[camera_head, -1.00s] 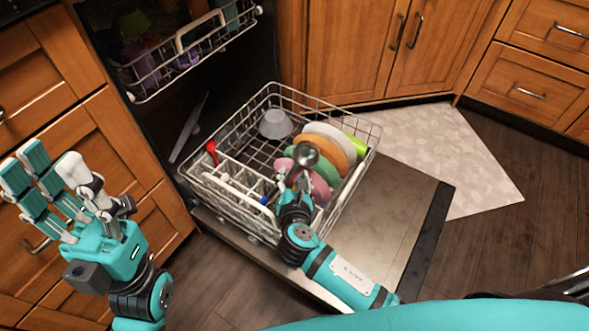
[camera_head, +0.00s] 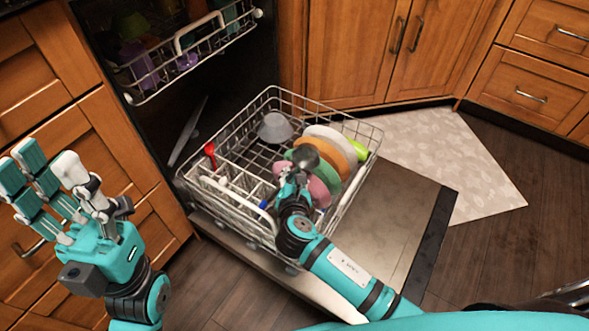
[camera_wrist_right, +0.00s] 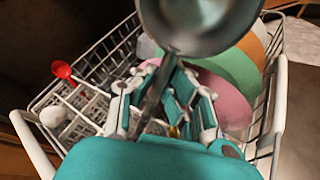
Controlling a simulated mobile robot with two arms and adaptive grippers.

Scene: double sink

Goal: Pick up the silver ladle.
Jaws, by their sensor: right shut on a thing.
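The silver ladle (camera_head: 306,156) stands tilted over the lower dishwasher rack, its bowl up in front of the plates. In the right wrist view its round bowl (camera_wrist_right: 200,22) is large at the top, and its handle (camera_wrist_right: 155,98) runs down between the fingers. My right gripper (camera_head: 290,183) is shut on the handle, just below the bowl. The right gripper's fingers also show in the wrist view (camera_wrist_right: 165,100). The handle's lower end is hidden. My left gripper (camera_head: 42,165) is open and empty at the left, away from the rack.
The lower rack (camera_head: 312,98) is pulled out above the open dishwasher door (camera_head: 410,210). It holds several colored plates (camera_head: 340,150), a pale bowl (camera_head: 274,127) and a red utensil (camera_head: 209,149). The upper rack (camera_head: 200,50) hangs behind. Open floor lies at the right.

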